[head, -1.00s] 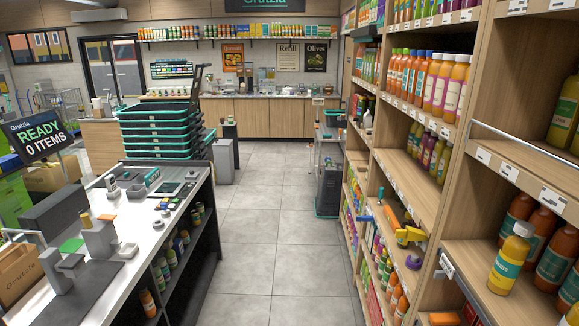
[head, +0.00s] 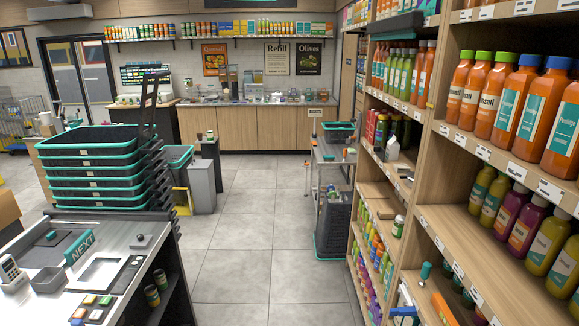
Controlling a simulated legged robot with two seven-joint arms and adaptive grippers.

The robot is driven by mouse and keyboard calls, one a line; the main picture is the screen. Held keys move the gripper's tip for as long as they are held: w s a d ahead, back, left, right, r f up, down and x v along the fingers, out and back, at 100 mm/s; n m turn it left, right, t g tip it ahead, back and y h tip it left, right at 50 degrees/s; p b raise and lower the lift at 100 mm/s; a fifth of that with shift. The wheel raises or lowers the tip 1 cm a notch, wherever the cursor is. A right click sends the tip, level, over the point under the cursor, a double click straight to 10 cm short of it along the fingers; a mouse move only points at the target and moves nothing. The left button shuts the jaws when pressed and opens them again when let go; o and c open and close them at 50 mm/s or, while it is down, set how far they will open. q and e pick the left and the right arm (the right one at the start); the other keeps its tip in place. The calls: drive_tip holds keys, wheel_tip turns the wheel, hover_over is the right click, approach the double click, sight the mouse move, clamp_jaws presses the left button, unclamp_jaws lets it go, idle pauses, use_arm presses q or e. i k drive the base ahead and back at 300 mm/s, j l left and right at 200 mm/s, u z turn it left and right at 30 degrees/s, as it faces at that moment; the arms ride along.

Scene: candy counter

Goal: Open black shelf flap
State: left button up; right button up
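A dark, nearly black panel (head: 397,25) juts out from the upper part of the right-hand shelf unit, above a row of orange and green bottles. It looks like the black shelf flap, and it appears closed, though its hinge and edges are too small to make out. Neither of my grippers shows in the head view, so I cannot see what they hold.
The wooden shelf unit (head: 432,185) with bottles lines the right side. A checkout counter (head: 60,302) and stacked green-rimmed baskets (head: 92,178) stand left. The tiled aisle floor (head: 262,230) between is clear.

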sight(379, 151)
drive_tip(key=i+z, duration=0.25)
drive_tip(key=i, duration=0.25)
drive_tip(key=i+j+z, duration=0.25)
drive_tip(key=i, duration=0.2)
drive_tip(key=i+j+z, duration=0.25)
drive_tip(key=i, duration=0.25)
drive_tip(key=i+j+z, duration=0.25)
drive_tip(key=i+j, duration=0.1)
drive_tip(key=i, duration=0.05)
